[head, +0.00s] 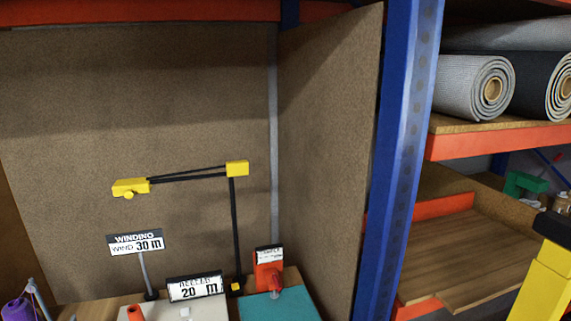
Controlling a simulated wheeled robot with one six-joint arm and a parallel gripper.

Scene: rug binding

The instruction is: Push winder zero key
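A sign reading "WINDING, WIND 30 m" (135,244) stands on a thin post at the lower left. To its right, a black-framed panel reading "20 m" (195,289) stands at the back of a pale surface (160,315). Its upper word looks like "REELED". A small light block (185,312), possibly a key, sits on that pale surface near the picture's bottom edge. I cannot tell whether it is the winder's zero key. The lower part of this area is cut off.
A black-armed yellow lamp (130,187) reaches over the bench. An orange item (269,270) stands behind a teal mat (285,304). Purple thread (16,309) is at far left. A brown side panel (330,150) and blue post (405,150) bound the right; rolled rugs (480,88) lie beyond.

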